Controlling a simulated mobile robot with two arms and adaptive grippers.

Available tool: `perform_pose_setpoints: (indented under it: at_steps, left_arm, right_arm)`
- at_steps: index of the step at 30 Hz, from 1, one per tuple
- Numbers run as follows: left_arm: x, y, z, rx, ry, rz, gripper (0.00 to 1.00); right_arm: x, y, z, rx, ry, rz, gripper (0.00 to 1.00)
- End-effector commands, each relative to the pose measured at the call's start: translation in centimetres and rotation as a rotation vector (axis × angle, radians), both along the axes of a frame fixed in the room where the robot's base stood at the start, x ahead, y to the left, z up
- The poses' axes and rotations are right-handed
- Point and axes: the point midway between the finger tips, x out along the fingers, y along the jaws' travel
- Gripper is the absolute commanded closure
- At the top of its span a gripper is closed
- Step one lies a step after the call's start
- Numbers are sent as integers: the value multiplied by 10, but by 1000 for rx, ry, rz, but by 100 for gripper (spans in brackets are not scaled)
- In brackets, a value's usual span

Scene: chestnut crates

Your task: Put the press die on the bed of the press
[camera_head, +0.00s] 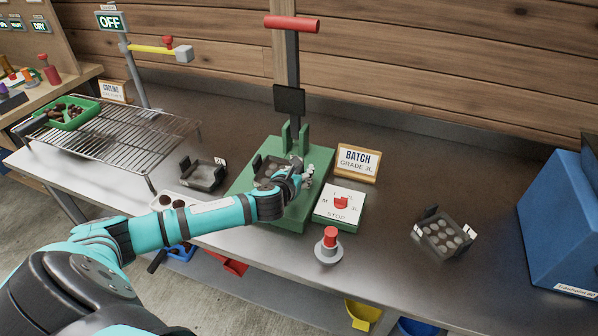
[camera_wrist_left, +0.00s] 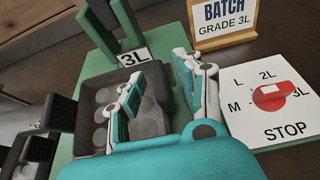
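The press (camera_head: 300,205) is green, with a post, a black plate (camera_head: 289,99) and a red T-handle (camera_head: 292,23) above its bed. A dark press die (camera_head: 262,163) with round cavities and a 3L tag sits on the bed; it also shows in the left wrist view (camera_wrist_left: 90,85). My left gripper (camera_head: 300,178) is low over the bed at the die's right side. In the left wrist view its two fingers (camera_wrist_left: 160,92) stand apart, one over the die's inside and one outside its right wall. The arm hides part of the die. My right gripper is not in view.
Other dies lie left (camera_head: 205,176) and right (camera_head: 443,234) of the press. A grade 3L sign (camera_head: 358,163), a dial box (camera_head: 340,205) and a red-topped stamp (camera_head: 329,245) stand close right. A cooling rack (camera_head: 120,150) is left, a blue bin (camera_head: 560,225) far right.

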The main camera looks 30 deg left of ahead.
Motion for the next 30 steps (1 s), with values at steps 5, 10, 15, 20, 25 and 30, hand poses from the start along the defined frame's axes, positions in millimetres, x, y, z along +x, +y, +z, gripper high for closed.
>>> perform_pose_setpoints:
  at_steps: [5, 10, 15, 20, 25, 30]
  left_arm:
    - [-8, -2, 4, 1, -2, 0, 65]
    - [-34, -8, 16, 3, -2, -3, 65]
    - [-67, -16, 30, 4, -2, -3, 65]
    - [-91, -22, 41, 3, -3, -2, 65]
    - [-104, -26, 47, 1, -4, -1, 65]
    - [-107, -26, 49, 1, -5, 0, 65]
  right_arm:
    - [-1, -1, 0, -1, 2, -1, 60]
    - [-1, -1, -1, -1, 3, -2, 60]
    - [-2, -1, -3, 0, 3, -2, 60]
    - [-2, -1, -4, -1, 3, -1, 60]
    - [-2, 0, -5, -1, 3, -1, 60]
    - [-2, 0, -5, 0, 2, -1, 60]
